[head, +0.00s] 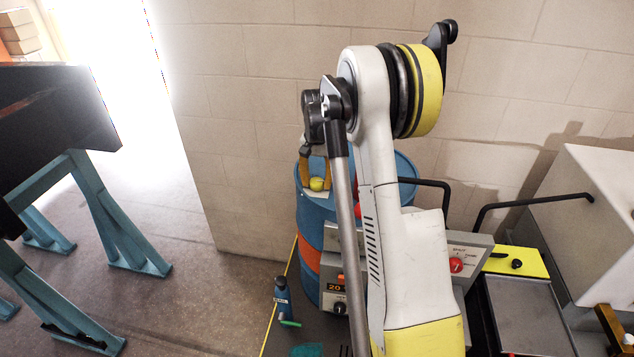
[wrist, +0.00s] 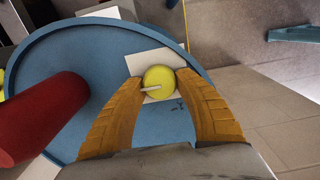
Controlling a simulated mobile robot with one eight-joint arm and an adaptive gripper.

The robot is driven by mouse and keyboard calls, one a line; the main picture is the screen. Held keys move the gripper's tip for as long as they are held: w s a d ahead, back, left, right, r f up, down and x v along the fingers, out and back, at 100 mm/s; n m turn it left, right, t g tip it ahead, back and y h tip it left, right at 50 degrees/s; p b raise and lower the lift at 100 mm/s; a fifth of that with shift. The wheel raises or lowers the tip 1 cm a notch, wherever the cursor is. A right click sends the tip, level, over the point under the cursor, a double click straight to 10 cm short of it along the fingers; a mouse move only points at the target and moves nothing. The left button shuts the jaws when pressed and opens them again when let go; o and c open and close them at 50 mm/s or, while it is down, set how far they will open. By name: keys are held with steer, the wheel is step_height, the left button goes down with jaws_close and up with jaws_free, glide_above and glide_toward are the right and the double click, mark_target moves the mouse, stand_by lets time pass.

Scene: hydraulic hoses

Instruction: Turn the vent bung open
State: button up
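The vent bung is a round yellow cap (wrist: 160,80) with a small pale pointer. It sits on a white square label (wrist: 146,62) on top of a blue drum (wrist: 75,48). The bung also shows in the head view (head: 316,184). My gripper (wrist: 159,84) comes down over it with its two orange-brown fingers, one on each side. Both fingertips look to be against the bung's edges, with no clear gap. The bung's lower side and the exact contact are partly hidden by the fingers.
A thick red cylinder (wrist: 38,118) stands on the drum close to my left finger. The block wall (head: 245,120) is right behind the drum.

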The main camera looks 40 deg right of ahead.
mark_target(317, 180)
steer(key=o, duration=0.3)
step_height(317, 180, up, 12)
stand_by(0.5)
stand_by(0.3)
